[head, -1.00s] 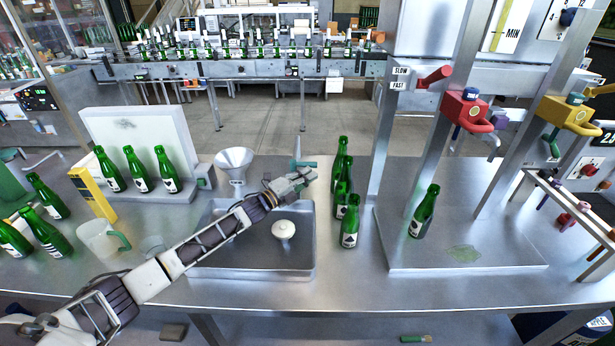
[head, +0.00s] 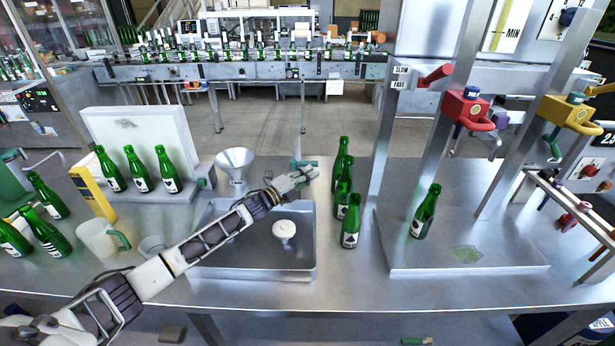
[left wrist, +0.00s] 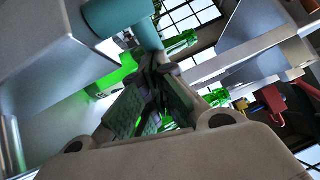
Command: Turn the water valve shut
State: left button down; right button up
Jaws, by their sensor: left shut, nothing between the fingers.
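The water valve shows as a thin upright metal pipe with a teal lever (head: 304,163) at the back edge of the sink basin. The lever lies roughly sideways, pointing right. My left gripper (head: 312,172) is shut and empty, just below and in front of the lever in the head view. In the left wrist view a large teal bar (left wrist: 118,20), probably the valve lever, lies just beyond the gripper fingertips (left wrist: 158,64). I cannot tell whether they touch. My gripper and wrist hide part of the valve's base. My right gripper is not in view.
The table front is clear.

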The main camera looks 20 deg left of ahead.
pick_arm(q)
jog(key=shift+a+r, duration=0.2)
jog(key=v, duration=1.1)
jog(key=shift+s+f, duration=0.3)
jog(key=shift+s, duration=0.05)
dwell(0.6)
jog(key=shift+a, duration=0.1)
dwell(0.4)
jog(key=shift+s, duration=0.15)
